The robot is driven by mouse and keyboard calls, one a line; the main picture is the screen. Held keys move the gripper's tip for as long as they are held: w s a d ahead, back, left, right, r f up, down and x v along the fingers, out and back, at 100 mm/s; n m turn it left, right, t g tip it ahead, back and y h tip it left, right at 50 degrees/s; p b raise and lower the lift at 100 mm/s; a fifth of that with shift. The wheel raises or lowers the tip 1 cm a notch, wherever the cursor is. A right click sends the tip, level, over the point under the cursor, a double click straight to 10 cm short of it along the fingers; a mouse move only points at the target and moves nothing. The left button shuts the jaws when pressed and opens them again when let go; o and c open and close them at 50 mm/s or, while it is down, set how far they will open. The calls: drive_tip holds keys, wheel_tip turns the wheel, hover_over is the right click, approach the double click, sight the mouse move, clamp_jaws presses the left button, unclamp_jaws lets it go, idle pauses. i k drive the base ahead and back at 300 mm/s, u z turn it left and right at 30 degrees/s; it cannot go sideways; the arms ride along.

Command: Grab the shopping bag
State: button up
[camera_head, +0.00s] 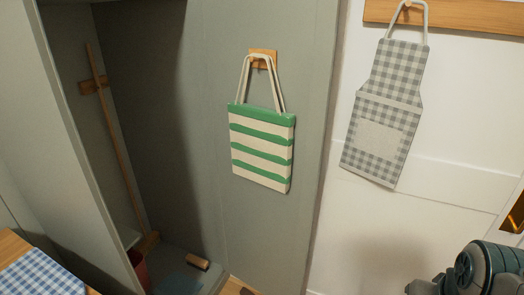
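The shopping bag (261,149) has green and cream stripes. It hangs by its two cream handles from a wooden hook plate (262,58) on a grey-green panel, in the middle of the head view. It hangs free, with nothing in front of it. A dark part of my arm shows at the bottom right corner, well to the right of and below the bag. My gripper's fingertips cannot be made out, so I cannot tell their state or exact place.
A grey checked apron (386,112) hangs from a wooden rail (450,17) on the white wall at right. At left is an open closet with a broom (118,150) leaning inside. A blue checked cloth (42,276) lies on a wooden surface at bottom left.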

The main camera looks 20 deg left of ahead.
sight(262, 139)
drive_tip(key=u, duration=1.1)
